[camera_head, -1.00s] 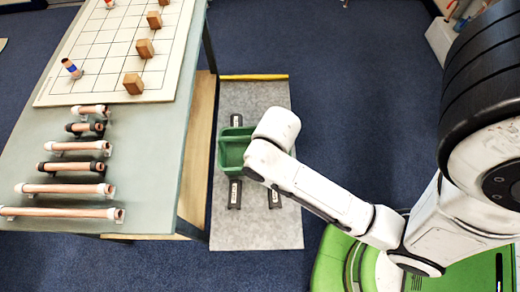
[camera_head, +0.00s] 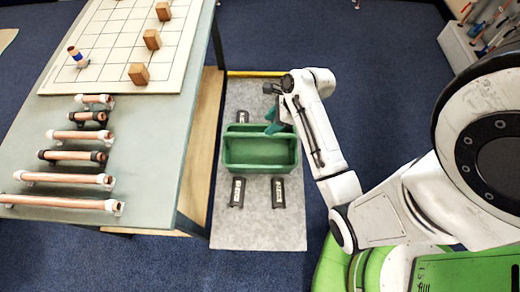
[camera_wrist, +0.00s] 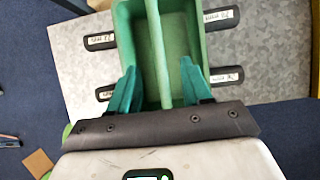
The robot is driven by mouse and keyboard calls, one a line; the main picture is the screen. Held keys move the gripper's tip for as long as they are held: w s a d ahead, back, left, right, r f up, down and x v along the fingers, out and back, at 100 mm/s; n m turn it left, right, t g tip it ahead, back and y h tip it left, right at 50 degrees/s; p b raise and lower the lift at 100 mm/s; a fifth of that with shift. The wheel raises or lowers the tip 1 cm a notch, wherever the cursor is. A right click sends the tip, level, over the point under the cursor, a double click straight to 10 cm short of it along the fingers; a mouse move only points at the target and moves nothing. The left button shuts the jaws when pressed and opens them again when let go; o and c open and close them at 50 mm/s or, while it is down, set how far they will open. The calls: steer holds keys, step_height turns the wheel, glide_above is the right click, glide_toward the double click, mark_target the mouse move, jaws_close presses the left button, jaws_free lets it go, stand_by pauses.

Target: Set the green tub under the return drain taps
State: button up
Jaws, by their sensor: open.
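The green tub (camera_head: 260,166) sits on a grey mat among black labelled blocks, in the middle of the head view. A raised bar runs along its middle; it looks empty. My gripper (camera_head: 273,124) is at the tub's far side, near its right end, in the head view. In the wrist view the tub (camera_wrist: 200,22) lies ahead, and my open teal fingers (camera_wrist: 158,72) are spread to either side of its middle bar. I cannot tell whether they touch the tub. No return drain taps can be made out.
The grey mat (camera_head: 230,228) has a yellow strip at its far edge. Left of it stands a table (camera_head: 150,190) with several copper pipes in clips and a gridded board (camera_head: 110,62) bearing wooden blocks. A bin of tools (camera_head: 470,45) stands far right. Blue carpet is clear beyond the mat.

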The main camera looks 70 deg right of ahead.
mark_target(257, 137)
steer(key=b+x, duration=0.1)
steer(key=x, duration=0.4)
steer(key=shift+w+f, duration=0.1)
steer(key=shift+f, duration=0.25)
steer(key=x, duration=0.5)
steer(key=shift+s+f+b, duration=0.1)
steer(key=shift+s+b, duration=0.25)
steer(key=shift+f+p, duration=0.25)
steer(key=shift+p, duration=0.05)
steer(key=shift+c, duration=0.5)
jaws_close()
